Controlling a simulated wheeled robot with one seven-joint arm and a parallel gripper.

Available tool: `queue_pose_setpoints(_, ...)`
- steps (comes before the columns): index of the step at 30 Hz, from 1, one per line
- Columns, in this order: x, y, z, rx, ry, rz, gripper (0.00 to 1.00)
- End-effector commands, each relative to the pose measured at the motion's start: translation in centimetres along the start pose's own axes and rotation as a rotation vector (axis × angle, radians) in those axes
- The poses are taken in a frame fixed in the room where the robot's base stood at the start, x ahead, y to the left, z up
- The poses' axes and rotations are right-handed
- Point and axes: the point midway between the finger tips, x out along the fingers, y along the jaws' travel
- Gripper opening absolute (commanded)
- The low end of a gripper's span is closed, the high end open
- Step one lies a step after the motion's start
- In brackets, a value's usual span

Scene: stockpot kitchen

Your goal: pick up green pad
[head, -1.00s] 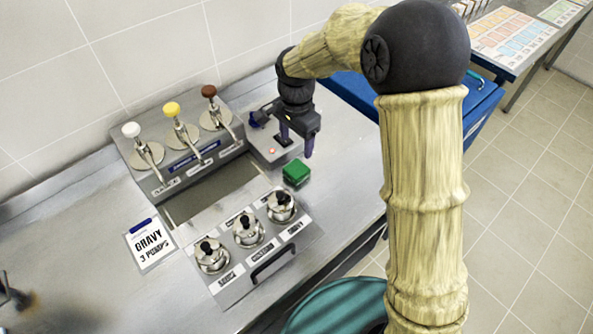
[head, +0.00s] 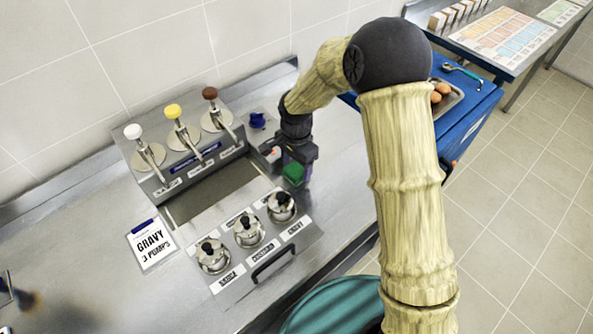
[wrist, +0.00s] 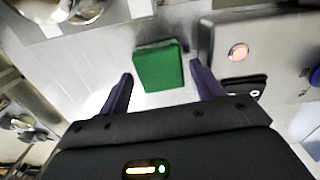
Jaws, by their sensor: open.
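The green pad (head: 293,173) is a small green block lying on the steel counter, right of the sunken well. In the wrist view the green pad (wrist: 158,67) lies ahead of my fingertips, roughly centred between them and slightly skewed. My gripper (head: 294,170) is over the pad in the head view and hides part of it. In the wrist view my gripper (wrist: 160,80) is open and empty, with one dark purple finger on each side, apart from the pad.
A grey box with a lit red button (wrist: 238,52) stands close beside my right finger in the wrist view. Pump dispensers (head: 178,140) stand at the back left, and lidded pots (head: 247,230) in front. A gravy card (head: 151,243) lies left.

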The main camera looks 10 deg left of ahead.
Motion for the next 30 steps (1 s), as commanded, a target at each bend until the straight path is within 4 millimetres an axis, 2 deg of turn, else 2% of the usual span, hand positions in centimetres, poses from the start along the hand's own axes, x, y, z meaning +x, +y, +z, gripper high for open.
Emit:
queue_pose_setpoints(3, 1.6, 0.1, 0.0, -0.001, -0.001, 0.002, 0.65)
queue_pose_setpoints(6, 2.1, 0.1, 0.0, 0.0, -0.001, 0.001, 0.65)
queue_pose_setpoints(21, 2.1, 0.0, 0.0, 0.0, 0.0, 0.0, 0.65)
queue_pose_setpoints(27, 2.1, 0.0, 0.0, 0.0, 0.0, 0.0, 0.32)
queue_pose_setpoints(30, 2.1, 0.0, 0.0, 0.0, 0.0, 0.0, 0.32)
